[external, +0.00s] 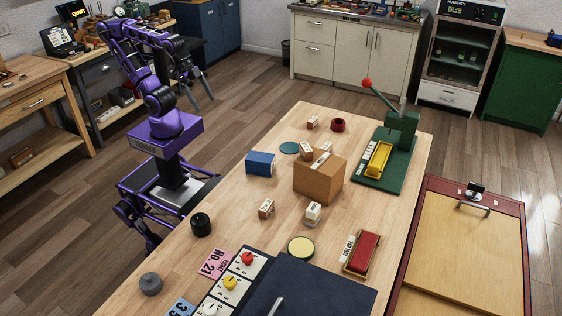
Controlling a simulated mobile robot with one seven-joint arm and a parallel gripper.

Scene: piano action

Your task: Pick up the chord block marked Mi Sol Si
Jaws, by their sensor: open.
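Several small brown blocks with white labelled faces are on the wooden table (234,226). One block (313,122) is near the back edge. A second block (306,150) and a white-topped piece (321,158) are on or against the cardboard box (318,180). Another block (266,209) lies in front of the box, and a paler block (313,212) is to its right. The labels are too small to read, so I cannot tell which is Mi Sol Si. My gripper (203,101) is open and empty, left of the table and apart from every block.
A blue box (261,163) stands left of the cardboard box. A green lever press (402,135) with a yellow piece is at the back right. A red stamp-like item (362,255), a yellow-topped disc (301,247), and black (201,225) and grey (151,284) cylinders are nearer the front.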

